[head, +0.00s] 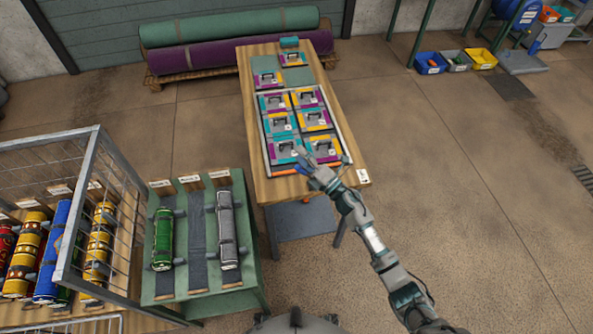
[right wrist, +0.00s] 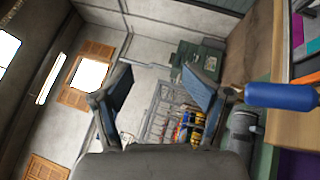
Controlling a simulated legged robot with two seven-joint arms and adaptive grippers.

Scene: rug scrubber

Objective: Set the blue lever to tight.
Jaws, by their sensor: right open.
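The blue lever (right wrist: 280,94) shows as a rounded blue handle on a thin shaft at the right of the right wrist view, beside a wooden edge. My right gripper (right wrist: 158,80) is open, with nothing between its fingers; the lever is outside them, beside the right finger. In the head view the right gripper (head: 311,166) is over the near end of the wooden table (head: 275,188). Blue shows by its fingers there, but I cannot tell lever from finger pad. No tight marking is readable. My left gripper is not in view.
A tray of several teal, purple and orange panels (head: 281,123) lies on the table. A green stand (head: 181,282) with rolled rugs and a metal cage rack (head: 98,170) stand at the left. Small bins (head: 430,63) sit at the back right.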

